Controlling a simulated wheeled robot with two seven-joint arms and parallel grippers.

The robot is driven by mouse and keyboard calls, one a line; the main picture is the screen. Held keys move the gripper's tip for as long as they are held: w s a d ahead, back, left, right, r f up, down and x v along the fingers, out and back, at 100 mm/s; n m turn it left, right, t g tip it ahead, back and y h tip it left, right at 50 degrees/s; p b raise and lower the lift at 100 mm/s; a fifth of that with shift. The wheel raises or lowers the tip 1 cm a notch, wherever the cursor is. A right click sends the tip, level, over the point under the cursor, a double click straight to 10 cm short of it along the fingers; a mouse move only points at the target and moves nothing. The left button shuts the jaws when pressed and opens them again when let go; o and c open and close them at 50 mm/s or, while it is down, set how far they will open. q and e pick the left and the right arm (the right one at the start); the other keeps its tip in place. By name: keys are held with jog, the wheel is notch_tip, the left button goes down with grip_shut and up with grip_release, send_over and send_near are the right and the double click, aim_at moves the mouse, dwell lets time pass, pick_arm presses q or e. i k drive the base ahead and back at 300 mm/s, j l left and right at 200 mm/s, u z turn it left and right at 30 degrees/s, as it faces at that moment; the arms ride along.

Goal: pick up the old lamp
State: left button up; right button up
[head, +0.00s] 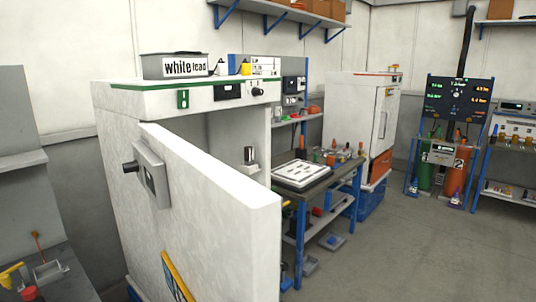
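I cannot make out an old lamp for certain in the head view. A white cabinet (112,140) stands close in front of me with its thick door (215,225) swung open toward me. The door hides most of the cabinet's inside. Neither of my grippers is in view.
A workbench (330,182) with a white tray (303,174) stands behind the door. A second white cabinet (352,105) is farther back. A dark panel (457,98) stands above green and orange cylinders at the right. A grey bench (50,252) holds small tools at lower left. The right floor (420,255) is clear.

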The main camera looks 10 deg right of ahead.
aim_at(249, 150)
jog(key=i+z, duration=0.1)
jog(key=i+l+u, duration=0.15)
jog(key=l+u, duration=0.7)
jog(key=i+l+u, duration=0.1)
jog(key=l+u, duration=1.2)
jog(key=l, duration=0.2)
jog(key=k+l+u, duration=0.1)
jog(key=l+u, duration=0.75)
jog(key=l, duration=1.05)
